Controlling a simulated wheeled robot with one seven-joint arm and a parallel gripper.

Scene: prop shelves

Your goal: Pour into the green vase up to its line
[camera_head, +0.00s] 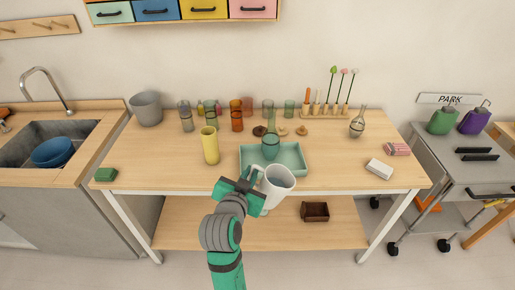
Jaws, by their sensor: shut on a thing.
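My gripper (250,184) is shut on the handle of a white jug (279,182). The jug is held in front of the table's front edge, with its open top facing up and towards me. A see-through blue-green vase (270,147) stands in a pale teal tray (298,166), just beyond the jug. I take it to be the green vase. Its line and any liquid in it are too small to tell. The jug's contents cannot be made out.
A yellow vase (210,146) stands left of the tray. Several coloured glasses, including an orange one (237,122), stand behind. A grey bucket (146,109) is at back left. A green sponge (105,174) and a white block (379,169) lie near the front edge.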

